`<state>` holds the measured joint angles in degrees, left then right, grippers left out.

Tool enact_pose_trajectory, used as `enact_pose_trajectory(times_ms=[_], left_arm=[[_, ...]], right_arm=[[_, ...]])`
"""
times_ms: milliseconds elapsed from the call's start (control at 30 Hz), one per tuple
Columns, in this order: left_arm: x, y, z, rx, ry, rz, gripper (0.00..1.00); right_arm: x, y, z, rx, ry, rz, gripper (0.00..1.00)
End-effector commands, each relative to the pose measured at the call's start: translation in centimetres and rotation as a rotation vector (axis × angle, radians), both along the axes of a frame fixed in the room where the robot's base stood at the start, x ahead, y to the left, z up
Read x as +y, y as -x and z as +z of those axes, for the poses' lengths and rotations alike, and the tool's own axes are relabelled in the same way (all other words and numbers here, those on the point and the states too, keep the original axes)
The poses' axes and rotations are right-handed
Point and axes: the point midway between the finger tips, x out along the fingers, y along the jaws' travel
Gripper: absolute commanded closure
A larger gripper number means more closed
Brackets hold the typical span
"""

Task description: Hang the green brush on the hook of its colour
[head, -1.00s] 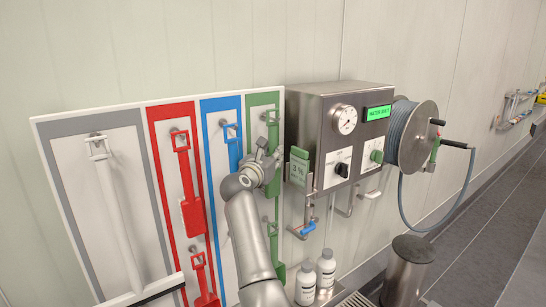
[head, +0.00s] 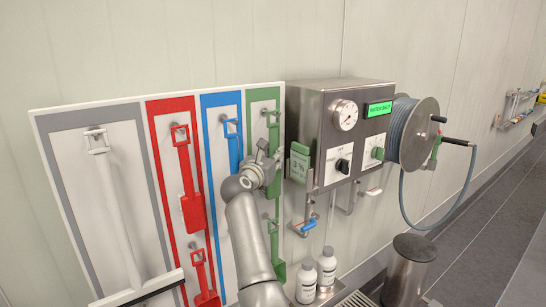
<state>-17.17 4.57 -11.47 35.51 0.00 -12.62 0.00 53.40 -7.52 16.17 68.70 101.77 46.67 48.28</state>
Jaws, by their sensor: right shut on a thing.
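The green brush (head: 273,127) is upright at the top of the green panel (head: 264,96), its square loop at the upper hook. I cannot tell whether the loop is over the hook or just in front of it. My right gripper (head: 268,152) is shut on the green brush below the loop. Another green tool (head: 272,228) hangs lower on the green panel, partly behind my arm. My left gripper is not in view.
White, red (head: 187,180) and blue (head: 230,135) tools hang on the board to the left. A steel control box (head: 318,115) with a green card (head: 299,162) stands close on the right. White bottles (head: 306,282) stand below, beside my arm.

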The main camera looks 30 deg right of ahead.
Motion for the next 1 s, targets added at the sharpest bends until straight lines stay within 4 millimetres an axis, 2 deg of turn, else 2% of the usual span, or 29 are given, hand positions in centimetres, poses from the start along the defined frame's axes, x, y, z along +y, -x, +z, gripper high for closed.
enact_pose_trajectory(times_ms=[133,167,333,700,1000], left_arm=[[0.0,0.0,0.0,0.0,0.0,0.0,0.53],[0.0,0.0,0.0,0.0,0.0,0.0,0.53],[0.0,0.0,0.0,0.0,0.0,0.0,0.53],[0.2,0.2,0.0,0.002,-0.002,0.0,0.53],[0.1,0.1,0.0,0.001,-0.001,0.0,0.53]], right_arm=[[0.0,0.0,0.1,-0.001,0.0,0.0,1.0],[0.0,0.0,0.1,-0.001,0.0,0.0,0.76],[0.0,0.0,0.1,0.0,0.0,0.0,0.54],[0.2,0.1,-0.1,0.002,-0.002,0.0,0.53],[3.1,2.2,-0.1,0.0,-0.004,0.002,0.53]])
